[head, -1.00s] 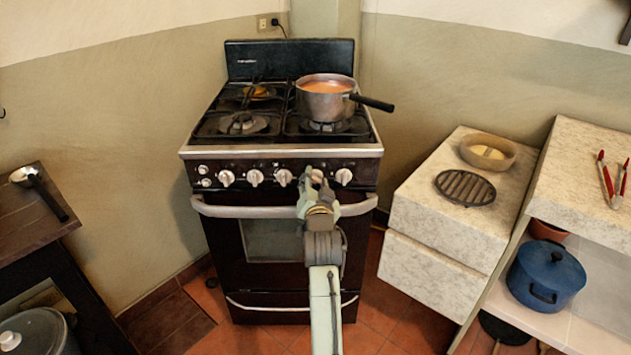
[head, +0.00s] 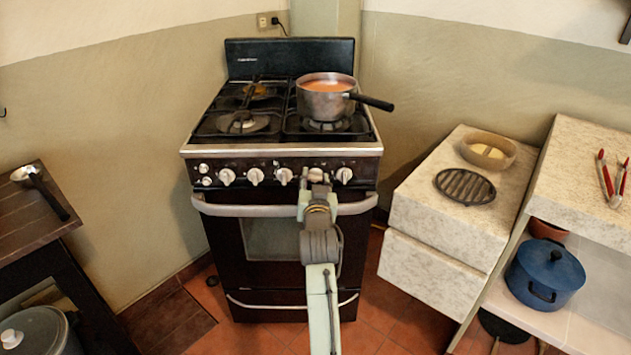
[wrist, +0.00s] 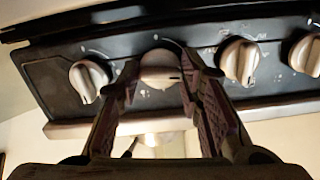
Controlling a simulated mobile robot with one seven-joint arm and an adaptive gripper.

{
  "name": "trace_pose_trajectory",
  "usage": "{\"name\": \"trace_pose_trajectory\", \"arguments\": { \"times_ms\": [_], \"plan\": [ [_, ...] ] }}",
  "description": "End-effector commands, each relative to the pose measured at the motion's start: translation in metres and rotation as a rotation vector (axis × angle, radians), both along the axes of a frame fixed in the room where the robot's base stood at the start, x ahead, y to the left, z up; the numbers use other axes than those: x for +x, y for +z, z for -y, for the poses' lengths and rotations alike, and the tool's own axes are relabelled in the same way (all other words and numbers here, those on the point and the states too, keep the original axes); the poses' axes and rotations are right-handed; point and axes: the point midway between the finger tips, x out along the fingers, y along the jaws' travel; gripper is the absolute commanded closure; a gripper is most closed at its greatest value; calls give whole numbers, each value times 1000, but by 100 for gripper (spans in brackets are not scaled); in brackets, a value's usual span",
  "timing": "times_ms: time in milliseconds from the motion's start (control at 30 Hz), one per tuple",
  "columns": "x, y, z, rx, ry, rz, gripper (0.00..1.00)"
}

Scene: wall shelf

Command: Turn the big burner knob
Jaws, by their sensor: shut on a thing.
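The stove (head: 270,225) has a dark front panel with a row of pale round knobs. My gripper (head: 316,176) is at the panel, shut on the knob second from the right. This knob (wrist: 160,68) sits between both fingers (wrist: 161,72) in the wrist view, which looks upside down. The rightmost knob (head: 343,176) is just right of my gripper, and another knob (head: 284,177) is just left. The held knob is mostly hidden by my gripper in the head view. I cannot tell its turn angle clearly.
The oven handle (head: 245,208) runs below the knobs, close to my wrist. A pale counter (head: 445,215) stands to the right, a dark table (head: 35,220) to the left.

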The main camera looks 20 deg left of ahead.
Motion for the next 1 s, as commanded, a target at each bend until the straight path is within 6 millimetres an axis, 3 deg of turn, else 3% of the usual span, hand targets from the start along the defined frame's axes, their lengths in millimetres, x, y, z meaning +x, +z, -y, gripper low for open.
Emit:
{"name": "trace_pose_trajectory", "arguments": {
  "times_ms": [167,200,467,833,1000],
  "plan": [
    [0,0,0,1,1,1,95],
    [0,0,0,1,1,1,65],
    [0,0,0,2,1,-1,48],
    [-3,0,1,2,1,-1,47],
    [-24,1,9,3,0,-1,47]
  ]
}}
